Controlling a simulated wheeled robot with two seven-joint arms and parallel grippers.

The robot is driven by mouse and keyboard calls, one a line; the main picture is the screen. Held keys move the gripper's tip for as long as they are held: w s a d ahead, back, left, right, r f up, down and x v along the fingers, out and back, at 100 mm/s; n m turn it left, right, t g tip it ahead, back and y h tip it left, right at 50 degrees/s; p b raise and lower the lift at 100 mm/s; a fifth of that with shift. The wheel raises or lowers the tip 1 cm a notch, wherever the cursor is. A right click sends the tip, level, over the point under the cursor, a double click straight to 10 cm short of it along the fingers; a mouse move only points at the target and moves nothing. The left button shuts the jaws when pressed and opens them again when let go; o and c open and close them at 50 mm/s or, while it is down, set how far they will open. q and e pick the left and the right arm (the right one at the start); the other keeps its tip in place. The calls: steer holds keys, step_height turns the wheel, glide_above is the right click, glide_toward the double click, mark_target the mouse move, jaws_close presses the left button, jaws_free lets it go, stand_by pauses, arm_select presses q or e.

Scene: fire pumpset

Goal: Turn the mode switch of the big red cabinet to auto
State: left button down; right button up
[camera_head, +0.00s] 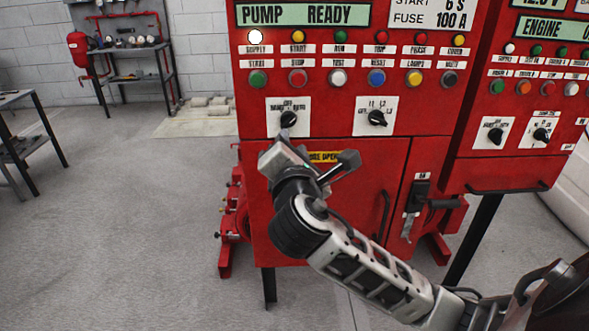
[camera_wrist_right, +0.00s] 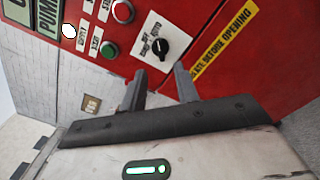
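The big red cabinet (camera_head: 335,200) stands ahead. Its mode switch (camera_head: 288,119) is a black knob on a white plate, left of a similar selector (camera_head: 377,118). The small lettering around it is hard to read, and I cannot tell its exact setting. My right gripper (camera_head: 314,153) is just below the mode switch, with its fingers spread and nothing between them. In the right wrist view, the knob (camera_wrist_right: 160,46) lies just beyond the gap between the open fingertips (camera_wrist_right: 160,69), apart from them. My left gripper is not in view.
Coloured buttons (camera_head: 338,78) and lamps run above the switches. A yellow warning strip (camera_wrist_right: 221,47) lies beside the switch plate in the wrist view. A second red cabinet (camera_head: 500,175) adjoins on the right. A tool bench (camera_head: 130,48) stands at back left; the left floor is mostly clear.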

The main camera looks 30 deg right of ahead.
steer(key=v, duration=0.7)
steer(key=shift+s, duration=0.1)
steer(key=a+f+m+g+y, duration=0.1)
steer(key=a+f+m+y, duration=0.2)
steer(key=f, duration=0.6)
steer(key=a+f+m+g+y, duration=0.15)
steer(key=a+f+y, duration=0.3)
steer(key=f, duration=0.45)
steer(key=s+a+f+m+g+y, duration=0.1)
steer(key=s+a+f+m+y, duration=0.1)
steer(key=s+f+m, duration=0.4)
steer(key=s+a+f+m+g+y, duration=0.1)
steer(key=s+a+f+m+y, duration=0.1)
steer(key=s+f+m, duration=0.3)
step_height(320, 180, down, 4)
steer(key=shift+s+r+m+y, duration=0.1)
steer(key=shift+s+m+y, duration=0.4)
steer(key=shift+m, duration=0.65)
steer(key=shift+w, duration=0.1)
